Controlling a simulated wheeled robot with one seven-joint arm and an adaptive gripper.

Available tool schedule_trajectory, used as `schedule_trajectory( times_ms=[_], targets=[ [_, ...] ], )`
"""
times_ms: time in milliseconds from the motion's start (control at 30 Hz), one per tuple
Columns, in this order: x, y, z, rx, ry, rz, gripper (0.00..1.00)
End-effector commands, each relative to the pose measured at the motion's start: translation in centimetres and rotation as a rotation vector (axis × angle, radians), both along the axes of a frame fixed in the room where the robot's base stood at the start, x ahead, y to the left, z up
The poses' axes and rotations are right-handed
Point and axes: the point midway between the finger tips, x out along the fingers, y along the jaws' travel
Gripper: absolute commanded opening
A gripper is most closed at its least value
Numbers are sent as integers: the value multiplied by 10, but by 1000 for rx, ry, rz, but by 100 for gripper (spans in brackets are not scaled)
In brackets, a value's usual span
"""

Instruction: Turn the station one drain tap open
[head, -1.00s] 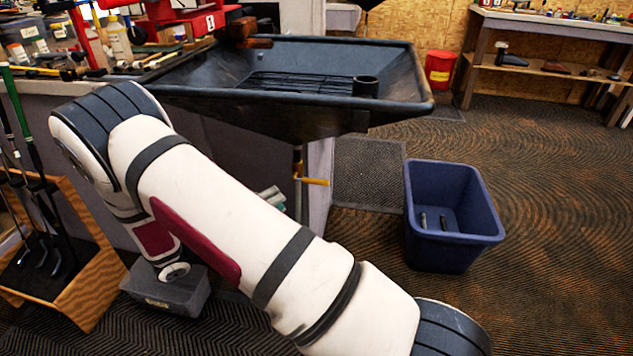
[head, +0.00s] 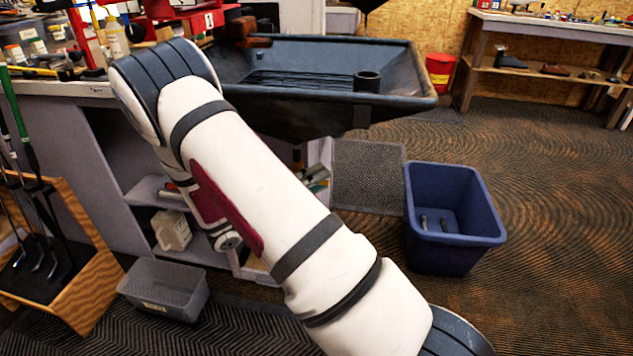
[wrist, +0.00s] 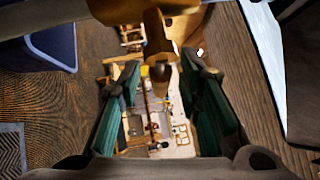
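The station one drain tap is mostly hidden behind my arm in the head view. In the wrist view a brass tap (wrist: 178,28) crosses the top, with a darker stub pointing down between the fingertips. My gripper (wrist: 160,78) is open, with its two green-padded fingers apart on either side of that stub. I cannot tell whether either finger touches it. In the head view a bit of my gripper (head: 317,174) shows past the arm, under the tray.
A blue bin (head: 455,255) stands on the floor right of the tap; a grey mat (head: 368,175) lies between. A grey tub (head: 165,288) is on the floor at left, beside a wooden club rack (head: 85,290). Bench shelves hold a white jug (head: 172,231). Floor at right is open.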

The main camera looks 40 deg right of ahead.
Motion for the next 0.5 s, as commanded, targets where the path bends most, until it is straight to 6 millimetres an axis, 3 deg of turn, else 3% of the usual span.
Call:
schedule_trajectory(
  times_ms=[100,233,500],
  targets=[
    [0,0,0,0,0,0,28],
    [0,0,0,0,0,0,0],
    [0,0,0,1,-2,0,0]
  ],
)
